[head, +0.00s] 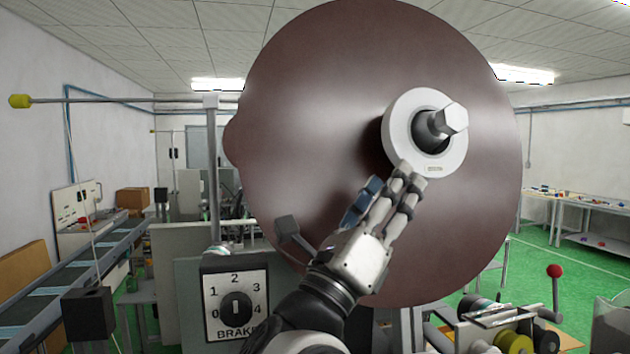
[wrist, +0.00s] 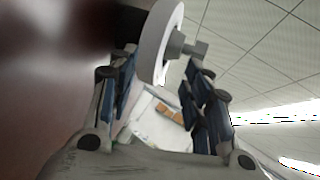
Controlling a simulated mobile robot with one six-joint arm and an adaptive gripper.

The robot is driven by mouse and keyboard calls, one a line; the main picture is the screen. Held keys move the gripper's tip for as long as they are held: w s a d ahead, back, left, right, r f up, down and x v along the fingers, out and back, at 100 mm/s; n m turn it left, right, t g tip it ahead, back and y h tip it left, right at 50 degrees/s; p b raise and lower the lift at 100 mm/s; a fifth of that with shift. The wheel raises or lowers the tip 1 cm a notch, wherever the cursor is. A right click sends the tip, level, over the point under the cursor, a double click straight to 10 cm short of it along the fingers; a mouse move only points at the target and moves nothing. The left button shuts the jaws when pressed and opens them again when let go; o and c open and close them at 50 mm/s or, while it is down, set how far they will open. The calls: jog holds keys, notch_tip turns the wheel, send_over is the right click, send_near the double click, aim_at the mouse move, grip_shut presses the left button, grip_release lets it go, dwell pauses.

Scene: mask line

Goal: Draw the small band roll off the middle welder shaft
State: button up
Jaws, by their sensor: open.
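A white ring-shaped roll (head: 399,125), apparently the small band roll, sits around a grey shaft (head: 440,121) with an angular end, in front of a big brown disc (head: 310,110). My gripper (head: 393,183) is at the roll's lower left edge in the head view, its fingers pointing up. In the wrist view my gripper (wrist: 162,66) is open, with the rim of the white roll (wrist: 160,45) showing between the two fingers and the shaft end (wrist: 188,46) to its right. I cannot tell whether a finger touches the roll. The disc hides much of the machine behind.
A brake dial box (head: 236,304) stands at lower left, below a horizontal rod with a yellow end (head: 20,101). A red-knobbed lever (head: 554,271) stands at lower right. A conveyor (head: 75,285) runs along the left. The space right of the shaft end looks clear.

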aim_at(406, 159)
jog(key=x, duration=0.4)
jog(key=w+x, duration=0.1)
jog(key=x, duration=0.1)
jog(key=shift+w+f, duration=0.15)
jog(key=shift+f, duration=0.05)
jog(key=shift+x, duration=0.9)
jog(key=shift+a, duration=0.15)
jog(key=shift+r, duration=0.1)
jog(key=shift+c, duration=0.2)
jog(key=shift+r, duration=0.1)
jog(key=c, duration=0.5)
jog(key=o, duration=1)
jog(key=shift+w, duration=0.1)
